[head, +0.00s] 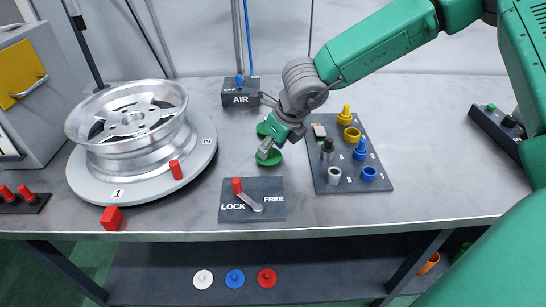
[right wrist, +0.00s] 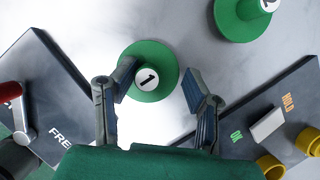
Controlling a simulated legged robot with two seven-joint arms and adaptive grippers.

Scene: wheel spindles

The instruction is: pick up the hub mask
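A green disc with a raised knob marked 1, which I take to be the hub mask (right wrist: 158,88), lies flat on the bench. It also shows in the head view (head: 270,159), partly hidden by my right gripper. My right gripper (right wrist: 158,98) is open and empty just above it, as seen in the right wrist view. The knob appears between the two fingertips, and the left fingertip overlaps the disc's edge in the picture. In the head view my right gripper (head: 266,149) points down at the disc. My left gripper is not in view.
A second green disc (right wrist: 241,18) lies behind. A LOCK/FREE panel (head: 272,190) is in front, and a dark board (head: 345,184) with yellow and blue parts is to the right. A wheel (head: 130,120) on a turntable stands left. White, blue and red discs lie on the lower shelf.

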